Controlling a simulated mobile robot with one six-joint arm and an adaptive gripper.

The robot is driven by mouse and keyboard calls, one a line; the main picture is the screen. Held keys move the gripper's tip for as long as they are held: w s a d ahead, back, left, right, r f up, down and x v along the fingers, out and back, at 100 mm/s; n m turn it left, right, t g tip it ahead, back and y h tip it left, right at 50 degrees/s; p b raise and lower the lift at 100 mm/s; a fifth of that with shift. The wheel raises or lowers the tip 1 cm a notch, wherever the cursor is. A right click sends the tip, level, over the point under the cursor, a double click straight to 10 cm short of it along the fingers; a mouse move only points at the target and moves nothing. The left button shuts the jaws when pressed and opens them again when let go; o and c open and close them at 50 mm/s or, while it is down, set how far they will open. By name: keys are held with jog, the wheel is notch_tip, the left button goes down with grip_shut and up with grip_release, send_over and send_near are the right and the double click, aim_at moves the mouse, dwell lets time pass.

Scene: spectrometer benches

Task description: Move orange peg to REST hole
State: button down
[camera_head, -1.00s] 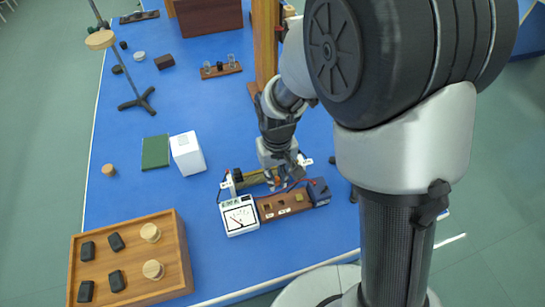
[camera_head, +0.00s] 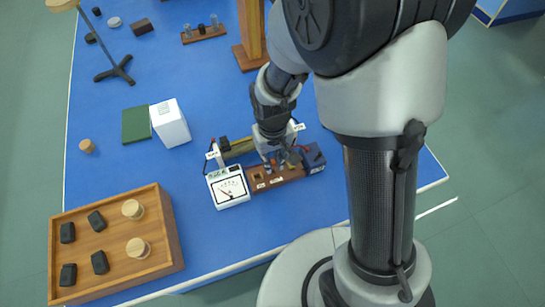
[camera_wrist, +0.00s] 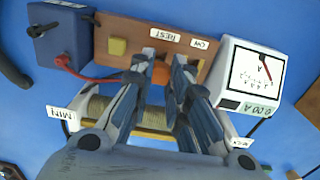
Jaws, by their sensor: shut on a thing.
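An orange peg (camera_wrist: 160,73) shows between my fingertips in the wrist view. My gripper (camera_wrist: 164,60) is shut on it, over the wooden strip (camera_wrist: 120,28) of the apparatus. The REST label (camera_wrist: 165,33) and the ON label (camera_wrist: 200,44) lie on the strip just beyond the fingertips. The fingers cover the part of the strip by the labels, so I cannot tell where the peg's lower end is or see the REST hole. In the head view my gripper (camera_head: 273,160) is at the strip (camera_head: 292,174), right of the meter.
A white meter (camera_head: 228,186) flanks the strip on the left, a dark blue box (camera_head: 313,158) on the right. A wire-wound rod (camera_wrist: 96,106) lies behind. A wooden tray (camera_head: 112,205) stands front left.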

jog(key=shift+f+b, duration=1.25)
jog(key=shift+f, duration=0.5)
jog(key=c, duration=1.5)
grip_release()
jog(key=shift+o, duration=0.2)
notch_tip(320, 180, up, 12)
